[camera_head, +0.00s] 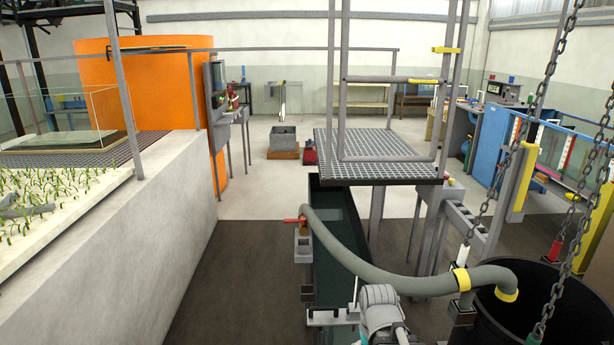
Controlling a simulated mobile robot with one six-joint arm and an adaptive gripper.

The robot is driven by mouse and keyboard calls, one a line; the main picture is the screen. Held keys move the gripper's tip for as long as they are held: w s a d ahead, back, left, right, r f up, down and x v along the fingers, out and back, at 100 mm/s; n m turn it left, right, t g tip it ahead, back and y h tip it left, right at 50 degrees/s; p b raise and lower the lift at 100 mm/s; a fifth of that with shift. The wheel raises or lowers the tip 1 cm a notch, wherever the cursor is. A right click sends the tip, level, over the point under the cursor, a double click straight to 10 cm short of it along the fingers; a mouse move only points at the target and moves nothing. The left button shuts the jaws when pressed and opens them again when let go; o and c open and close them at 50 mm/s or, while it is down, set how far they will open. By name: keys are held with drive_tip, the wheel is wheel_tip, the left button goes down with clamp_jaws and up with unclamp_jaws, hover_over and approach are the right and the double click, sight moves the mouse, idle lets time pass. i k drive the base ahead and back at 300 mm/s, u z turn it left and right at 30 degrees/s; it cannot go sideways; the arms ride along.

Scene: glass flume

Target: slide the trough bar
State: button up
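A long dark green trough (342,232) runs away from me below the grated platform, with dark glassy walls. A light grey bar (331,316) with a dark end lies across the near part of the trough, low in the picture. A thin pale upright piece (355,291) stands near its right end. The grey end links of my arm (380,298) are just right of the bar. I cannot make out my gripper's fingers, so I cannot tell whether they touch the bar.
A thick grey hose (400,281) arches over the trough to a black tub (535,312) at the lower right. Chains (545,310) hang there. A concrete wall (150,235) bounds the left. The grated platform (370,148) stands above. Dark floor (235,262) is clear between.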

sight(317, 316)
drive_tip(key=k, duration=1.3)
drive_tip(key=u, duration=0.45)
drive_tip(key=i, duration=1.6)
drive_tip(key=z, duration=0.45)
